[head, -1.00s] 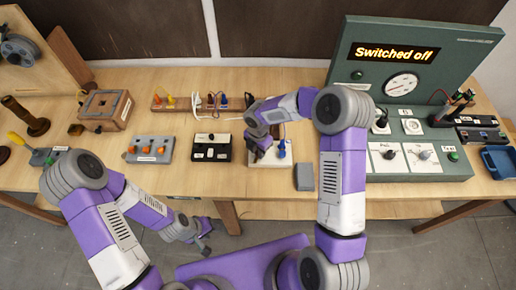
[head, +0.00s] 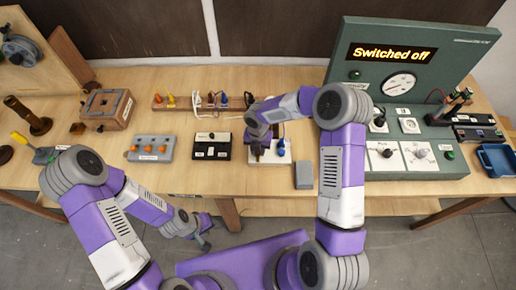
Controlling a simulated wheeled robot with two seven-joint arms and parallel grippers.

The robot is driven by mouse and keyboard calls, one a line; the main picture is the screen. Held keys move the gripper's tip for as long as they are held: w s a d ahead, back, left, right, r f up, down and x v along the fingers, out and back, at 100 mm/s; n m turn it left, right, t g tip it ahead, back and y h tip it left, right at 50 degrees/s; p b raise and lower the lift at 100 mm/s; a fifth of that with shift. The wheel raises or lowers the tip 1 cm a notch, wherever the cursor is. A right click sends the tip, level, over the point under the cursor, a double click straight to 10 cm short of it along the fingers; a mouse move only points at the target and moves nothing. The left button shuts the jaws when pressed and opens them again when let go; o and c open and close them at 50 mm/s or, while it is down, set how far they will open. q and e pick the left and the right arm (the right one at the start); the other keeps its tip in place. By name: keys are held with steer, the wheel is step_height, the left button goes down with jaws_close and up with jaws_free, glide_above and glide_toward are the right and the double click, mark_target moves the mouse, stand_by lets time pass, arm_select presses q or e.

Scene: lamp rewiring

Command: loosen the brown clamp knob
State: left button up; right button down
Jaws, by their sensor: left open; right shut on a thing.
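A white block (head: 273,160) with a blue knob (head: 281,148) sits near the front middle of the table. My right gripper (head: 259,150) points down over the block's left part, beside the blue knob. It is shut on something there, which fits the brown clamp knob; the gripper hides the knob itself. My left gripper (head: 204,243) is open and empty, low in front of the table's front edge.
A grey block (head: 304,175) lies right of the white block. A black box (head: 211,146) and a grey box with orange knobs (head: 151,148) stand to the left. A green panel (head: 425,70) reading "Switched off" is at right.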

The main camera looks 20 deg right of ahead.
steer(key=shift+w, duration=0.1)
steer(key=c, duration=0.9)
jaws_free()
steer(key=shift+r, duration=0.1)
step_height(320, 180, up, 8)
steer(key=shift+f, duration=0.25)
